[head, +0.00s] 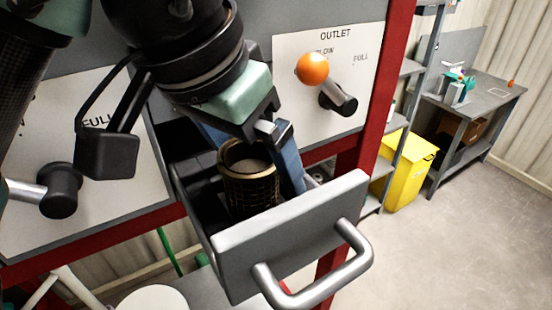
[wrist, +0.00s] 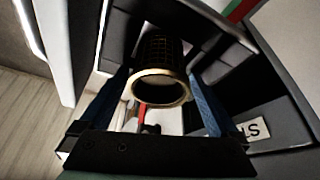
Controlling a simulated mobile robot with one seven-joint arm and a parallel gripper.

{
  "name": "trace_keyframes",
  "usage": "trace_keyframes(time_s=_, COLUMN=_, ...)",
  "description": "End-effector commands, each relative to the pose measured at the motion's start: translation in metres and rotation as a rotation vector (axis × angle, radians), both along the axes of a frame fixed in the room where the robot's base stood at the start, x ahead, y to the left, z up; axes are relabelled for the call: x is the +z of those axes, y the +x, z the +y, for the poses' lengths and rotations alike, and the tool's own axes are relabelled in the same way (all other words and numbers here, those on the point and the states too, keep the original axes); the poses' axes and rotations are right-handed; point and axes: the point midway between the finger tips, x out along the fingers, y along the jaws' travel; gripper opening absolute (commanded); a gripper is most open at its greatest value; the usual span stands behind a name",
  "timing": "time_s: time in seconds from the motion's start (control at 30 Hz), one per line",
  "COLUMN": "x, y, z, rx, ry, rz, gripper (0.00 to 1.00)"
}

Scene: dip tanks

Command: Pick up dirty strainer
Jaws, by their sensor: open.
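The dirty strainer (head: 248,178) is a dark mesh cylinder with a brass-coloured rim. It stands upright in an open grey drawer (head: 290,225) in the head view. My gripper (head: 262,165) is open, with its blue fingers reaching down into the drawer around the strainer. In the wrist view the strainer (wrist: 160,80) shows between the two fingers of my gripper (wrist: 163,85), with a visible gap on each side. Its lower part is hidden inside the drawer in the head view.
The drawer front has a grey bar handle (head: 318,278). An outlet panel with an orange-knobbed lever (head: 313,69) is above right. A red post (head: 385,90) stands right of the drawer. A yellow bin (head: 407,170) and a workbench (head: 478,100) are farther right, beside open floor.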

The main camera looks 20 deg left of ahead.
Motion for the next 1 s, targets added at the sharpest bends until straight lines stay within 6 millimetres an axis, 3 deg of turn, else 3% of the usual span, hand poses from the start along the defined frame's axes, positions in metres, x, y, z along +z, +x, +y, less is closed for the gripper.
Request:
trace_keyframes(time_s=0.13, x=-0.0026, y=-0.0017, z=0.0011, rx=0.002, ry=0.002, rz=0.012, gripper=0.94)
trace_keyframes(time_s=0.63, x=-0.0015, y=-0.0013, z=0.0012, rx=0.002, ry=0.003, rz=0.01, gripper=0.04)
trace_keyframes(time_s=1.0, x=0.0049, y=0.0018, z=0.0005, rx=0.002, ry=0.004, rz=0.008, gripper=0.04)
